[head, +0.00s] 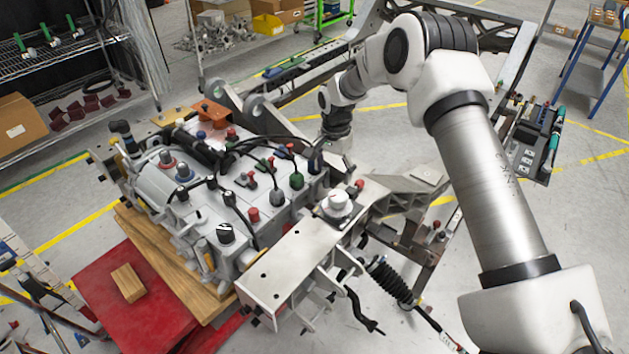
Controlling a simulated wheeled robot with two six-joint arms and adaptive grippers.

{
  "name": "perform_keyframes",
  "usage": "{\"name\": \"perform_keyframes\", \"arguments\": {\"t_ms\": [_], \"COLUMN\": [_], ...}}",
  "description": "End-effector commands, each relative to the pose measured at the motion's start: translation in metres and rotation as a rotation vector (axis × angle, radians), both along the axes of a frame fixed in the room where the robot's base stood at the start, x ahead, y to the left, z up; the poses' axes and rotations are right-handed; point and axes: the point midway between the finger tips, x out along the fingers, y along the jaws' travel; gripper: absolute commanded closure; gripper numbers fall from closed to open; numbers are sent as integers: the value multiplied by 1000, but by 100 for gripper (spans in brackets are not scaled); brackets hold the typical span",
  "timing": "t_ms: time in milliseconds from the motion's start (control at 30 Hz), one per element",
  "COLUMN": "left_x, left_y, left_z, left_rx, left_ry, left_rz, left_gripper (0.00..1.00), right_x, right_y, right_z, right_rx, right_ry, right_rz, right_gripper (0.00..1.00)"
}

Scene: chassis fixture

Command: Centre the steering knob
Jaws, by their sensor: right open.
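A black round knob (226,233) with a pale mark on its top stands at the front of the grey chassis unit (150,185). The frame does not make clear whether it is the steering knob, and I cannot read which way its mark points. My right arm comes in from the right and bends down beyond the unit. My right gripper (316,160) is small and dark near the unit's right rear edge, apart from the black knob. It is open, and I see nothing held in it. My left gripper is not in view.
Several coloured caps and black cables crowd the unit's top. A white round mount (337,203) sits on a metal bracket (290,268) at right. A red platform (150,318) bears a wooden block (128,283). A wire shelf (75,70) stands at left.

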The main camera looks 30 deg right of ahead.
Motion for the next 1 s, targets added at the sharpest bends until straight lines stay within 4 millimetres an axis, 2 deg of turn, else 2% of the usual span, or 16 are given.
{"name": "perform_keyframes", "arguments": {"t_ms": [167,433,567,733,767,900,933,1000], "left_x": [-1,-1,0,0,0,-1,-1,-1], "left_y": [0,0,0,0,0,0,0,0], "left_z": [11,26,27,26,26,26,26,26], "left_rx": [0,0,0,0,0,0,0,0], "left_ry": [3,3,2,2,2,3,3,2], "left_rz": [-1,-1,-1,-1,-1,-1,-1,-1], "left_gripper": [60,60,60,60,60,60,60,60], "right_x": [-1,-2,-2,-2,-2,-2,-2,-2], "right_y": [-1,-1,-1,-1,-1,-1,-1,-1], "right_z": [-18,-67,-77,-78,-78,-77,-77,-78], "right_rx": [1,0,1,1,1,1,1,1], "right_ry": [4,2,1,0,0,0,1,3], "right_rz": [-1,0,-1,0,0,0,0,0], "right_gripper": [18,18,18,18,21,71,77,78]}}
